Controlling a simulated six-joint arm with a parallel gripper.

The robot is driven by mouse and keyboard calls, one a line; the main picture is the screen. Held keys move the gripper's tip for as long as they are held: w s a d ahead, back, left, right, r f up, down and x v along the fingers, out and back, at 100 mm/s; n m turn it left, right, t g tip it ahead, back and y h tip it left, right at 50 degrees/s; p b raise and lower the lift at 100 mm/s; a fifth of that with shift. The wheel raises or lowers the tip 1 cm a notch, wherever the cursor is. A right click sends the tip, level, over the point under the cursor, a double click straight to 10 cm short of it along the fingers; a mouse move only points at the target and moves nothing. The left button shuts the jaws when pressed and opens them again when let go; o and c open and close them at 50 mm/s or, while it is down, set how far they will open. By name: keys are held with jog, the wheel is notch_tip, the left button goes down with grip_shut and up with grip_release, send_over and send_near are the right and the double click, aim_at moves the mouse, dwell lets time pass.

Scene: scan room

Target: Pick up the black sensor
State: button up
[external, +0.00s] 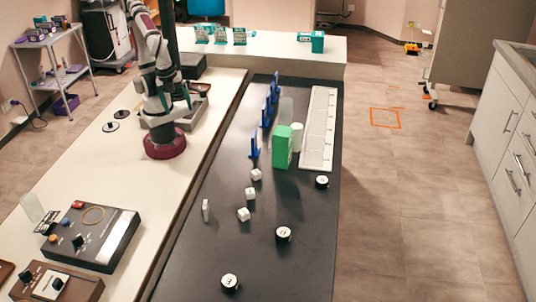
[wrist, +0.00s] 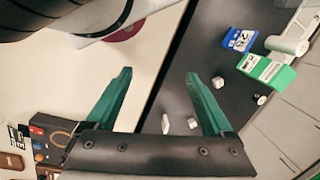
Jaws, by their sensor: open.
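Several short black round pieces with white tops lie on the dark table: one at the right edge (external: 322,181), one in the middle (external: 283,234) and one near the front (external: 229,282). I cannot tell which, if any, is the black sensor. A small dark round piece (wrist: 260,99) shows beside the green box in the wrist view. My gripper (wrist: 157,78) has its two teal fingers wide apart with nothing between them. In the external view my gripper is above the pale bench near my base, well away from these pieces.
A green box (external: 282,147), a white cylinder (external: 297,137), blue upright holders (external: 268,108) and a white tray (external: 319,130) crowd the far half. White cubes (external: 243,214) lie nearer. A control box (external: 92,236) stands on the pale bench. The front dark surface is mostly clear.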

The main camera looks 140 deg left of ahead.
jog(key=shift+o, duration=0.3)
jog(key=w+a+r+n+t, duration=0.15)
jog(key=w+a+n, duration=0.25)
jog(key=w, duration=0.9)
jog(key=n+t+y, duration=0.1)
jog(key=n+t, duration=0.1)
jog(key=n, duration=0.7)
send_over(322, 179)
jog(key=s+d, duration=0.5)
jog(key=d, duration=0.1)
notch_tip(322, 179, down, 10)
jog(key=shift+n, duration=0.3)
jog(key=x, duration=0.5)
jog(key=a+x, duration=0.1)
jog(key=x, duration=0.4)
jog(key=a+x, duration=0.1)
jog(key=x, duration=0.5)
jog(key=shift+w+r, duration=0.1)
jog(key=shift+r, duration=0.15)
jog(key=shift+d, duration=0.1)
jog(key=c, duration=1.5)
jog(key=shift+r, duration=0.15)
